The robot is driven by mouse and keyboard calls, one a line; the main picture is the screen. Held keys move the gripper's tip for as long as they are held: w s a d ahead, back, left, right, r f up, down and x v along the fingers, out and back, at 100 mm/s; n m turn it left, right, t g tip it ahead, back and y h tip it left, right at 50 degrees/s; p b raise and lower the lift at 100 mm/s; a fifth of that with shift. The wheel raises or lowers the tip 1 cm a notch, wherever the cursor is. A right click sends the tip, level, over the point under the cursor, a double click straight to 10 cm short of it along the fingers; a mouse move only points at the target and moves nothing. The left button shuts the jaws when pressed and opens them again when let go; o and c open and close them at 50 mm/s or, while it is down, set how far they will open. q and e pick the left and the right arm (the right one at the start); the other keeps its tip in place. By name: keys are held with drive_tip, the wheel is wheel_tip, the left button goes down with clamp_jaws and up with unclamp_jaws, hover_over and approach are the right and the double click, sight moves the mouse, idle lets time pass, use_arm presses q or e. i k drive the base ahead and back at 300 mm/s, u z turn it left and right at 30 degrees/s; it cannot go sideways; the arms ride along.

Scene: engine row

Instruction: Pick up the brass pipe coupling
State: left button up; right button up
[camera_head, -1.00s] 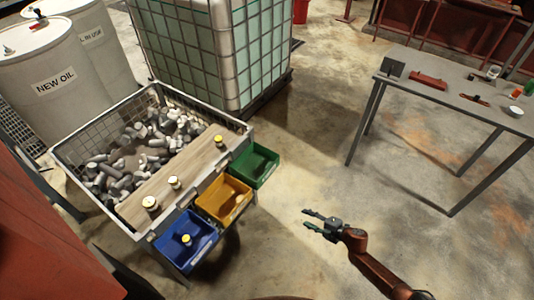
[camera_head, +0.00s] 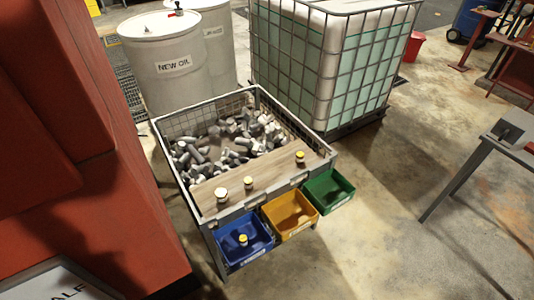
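Several small pale cylindrical pieces with yellow tops are in view, and they are too small to tell which is the brass pipe coupling. Another yellow-topped piece (camera_head: 243,239) is inside the blue bin (camera_head: 258,254). Neither of my grippers is in view.
The wire crate (camera_head: 180,122) holds many grey metal parts. A yellow bin (camera_head: 290,213) and a green bin (camera_head: 330,190) hang beside the blue one. White drums (camera_head: 163,52) and a caged tank (camera_head: 330,70) stand behind. Open floor lies right, before a table (camera_head: 480,150).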

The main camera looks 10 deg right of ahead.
sight(299, 156)
drive_tip(key=u, duration=1.6)
drive_tip(key=k, duration=0.85)
drive_tip(key=z, duration=1.65)
drive_tip(key=i, duration=0.5)
drive_tip(key=z, duration=0.05)
